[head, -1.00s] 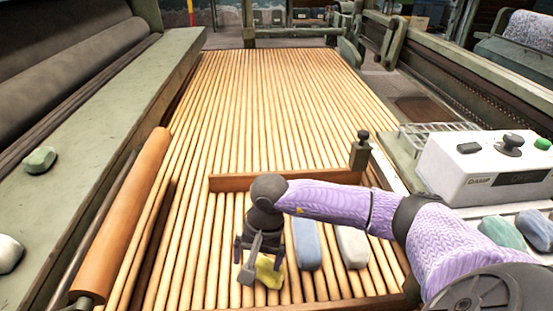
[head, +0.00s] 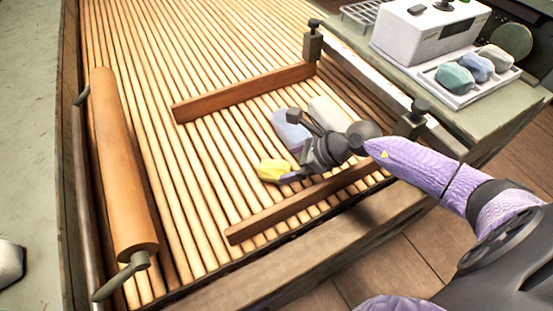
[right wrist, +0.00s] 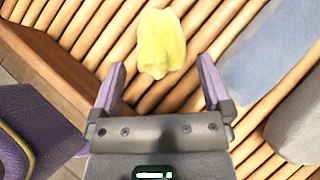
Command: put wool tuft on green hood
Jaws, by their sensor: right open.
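A yellow wool tuft (head: 272,171) lies on the wooden slats inside the low wooden frame. My right gripper (head: 290,148) is open beside it, low over the slats. In the right wrist view the yellow tuft (right wrist: 161,42) lies just beyond the gap between my open fingertips (right wrist: 160,66), with nothing held. The pale green-grey panel along the left edge, which looks like the green hood (head: 30,120), carries a whitish lump (head: 9,263), cut off by the picture edge. My left gripper is not in view.
A blue tuft (head: 287,128) and a whitish tuft (head: 328,112) lie close to my right gripper. Wooden rails (head: 245,92) bound this area. A white box (head: 430,30) and a tray of tufts (head: 456,98) sit at upper right.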

